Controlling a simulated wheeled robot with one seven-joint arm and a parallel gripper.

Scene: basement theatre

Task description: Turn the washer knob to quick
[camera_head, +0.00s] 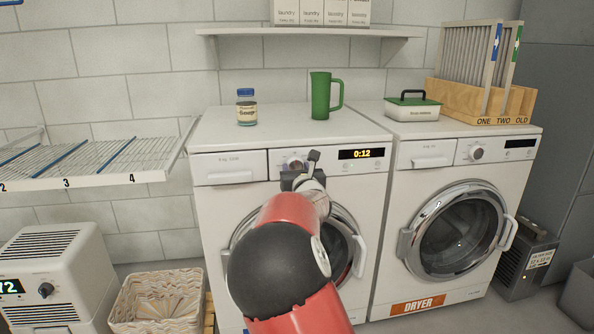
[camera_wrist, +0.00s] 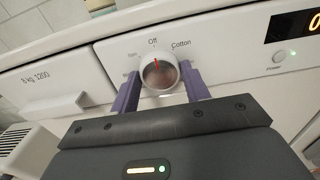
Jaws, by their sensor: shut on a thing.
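The washer (camera_head: 213,215) is the left white machine, and its control panel faces me. Its round knob (camera_wrist: 160,72) shows a red pointer mark at the top, towards the label "Off"; "Cotton" is printed to the upper right. The labels on the left are too small or partly hidden to read, and the lower part of the dial is covered. I cannot see the word "quick". My gripper (camera_wrist: 161,84) has one purple finger on each side of the knob and is shut on it. In the head view, my gripper (camera_head: 297,176) partly covers the knob.
The washer's display (camera_head: 361,153) reads 0:12. A dryer (camera_head: 461,230) stands to the right. A jar (camera_head: 246,110) and a green pitcher (camera_head: 320,97) stand on the washer top. A wire rack (camera_head: 85,160) and a basket (camera_head: 157,300) are at the left.

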